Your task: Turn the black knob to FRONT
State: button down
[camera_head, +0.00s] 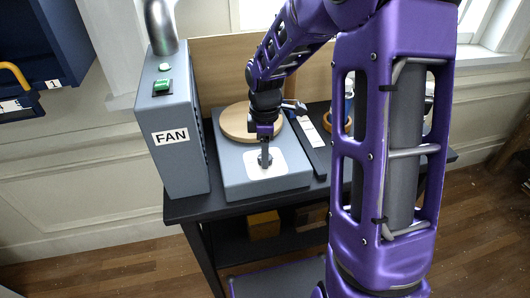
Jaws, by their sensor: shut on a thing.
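The black knob (265,161) sits on a white plate (252,172) on the sloped front of a grey box (295,181). My gripper (265,154) comes down on the knob from above and is shut on it. The fingers cover most of the knob, so its pointer and the FRONT mark cannot be read. A round wooden disc (235,124) lies on the box behind my gripper.
A grey unit labelled FAN (171,137), with a green switch, stands left of the box. A dark flat bar and a white paper strip (309,130) lie to its right on the black table (185,210). My purple arm hides the table's right part.

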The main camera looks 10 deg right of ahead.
jog(key=shift+c, duration=1.8)
grip_release()
jog(key=shift+r, duration=0.1)
notch_tip(320, 180, up, 17)
jog(key=shift+r, duration=0.15)
